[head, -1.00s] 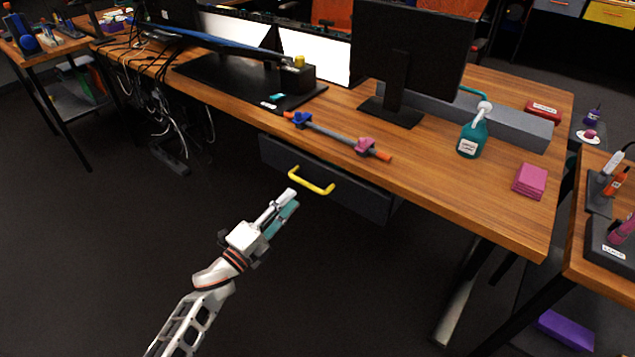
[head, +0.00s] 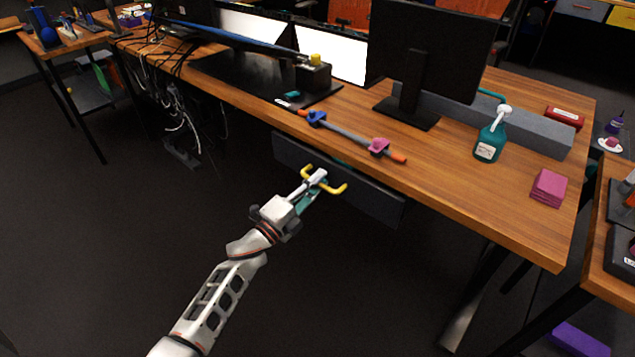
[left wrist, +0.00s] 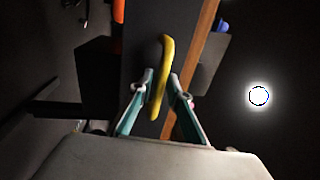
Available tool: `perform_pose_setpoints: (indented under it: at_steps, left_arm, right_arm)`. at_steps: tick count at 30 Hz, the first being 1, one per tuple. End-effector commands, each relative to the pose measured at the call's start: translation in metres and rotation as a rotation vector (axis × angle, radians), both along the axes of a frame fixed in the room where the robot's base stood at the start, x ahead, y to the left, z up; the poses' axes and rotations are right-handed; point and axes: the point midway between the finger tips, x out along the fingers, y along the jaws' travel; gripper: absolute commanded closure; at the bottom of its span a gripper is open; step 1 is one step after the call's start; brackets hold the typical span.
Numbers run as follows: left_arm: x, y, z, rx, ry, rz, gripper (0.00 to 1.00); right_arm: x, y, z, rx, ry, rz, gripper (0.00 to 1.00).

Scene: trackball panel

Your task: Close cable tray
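The cable tray (head: 365,193) is a dark grey drawer-like box hung under the front edge of the wooden desk. Its front carries a yellow handle (head: 338,188). How far the tray stands out is hard to tell. My left gripper (head: 314,184) is at the handle and covers its middle in the head view. In the left wrist view the yellow handle (left wrist: 162,80) runs between the two fingers of my left gripper (left wrist: 161,75). The fingers straddle it with a narrow gap, and no firm grip is visible. My right gripper is in neither view.
On the desk (head: 460,190) lie a bar clamp (head: 347,133), a teal pump bottle (head: 490,142) and pink pads (head: 549,187). A monitor (head: 425,50) stands behind. Loose cables (head: 180,105) hang at the left. The floor before the tray is open.

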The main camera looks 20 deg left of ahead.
Motion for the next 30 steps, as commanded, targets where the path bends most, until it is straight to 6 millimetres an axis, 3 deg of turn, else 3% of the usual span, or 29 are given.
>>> perform_pose_setpoints:
  at_steps: [8,14,24,27,30]
  left_arm:
    - [0.001,0.000,0.000,0.000,0.000,0.000,1.00]
    - [0.016,-0.006,-0.005,0.000,0.003,-0.001,1.00]
    - [0.025,-0.009,0.001,0.001,0.000,0.001,1.00]
    - [0.025,-0.009,0.001,0.000,-0.001,0.001,0.75]
    - [0.025,-0.009,0.001,0.001,0.000,0.001,0.75]
  right_arm:
    - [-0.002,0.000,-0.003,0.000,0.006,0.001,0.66]
    - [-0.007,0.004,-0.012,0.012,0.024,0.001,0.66]
    - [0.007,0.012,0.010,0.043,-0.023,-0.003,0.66]
    - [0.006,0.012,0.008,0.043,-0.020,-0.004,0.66]
    - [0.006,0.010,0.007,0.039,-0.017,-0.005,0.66]
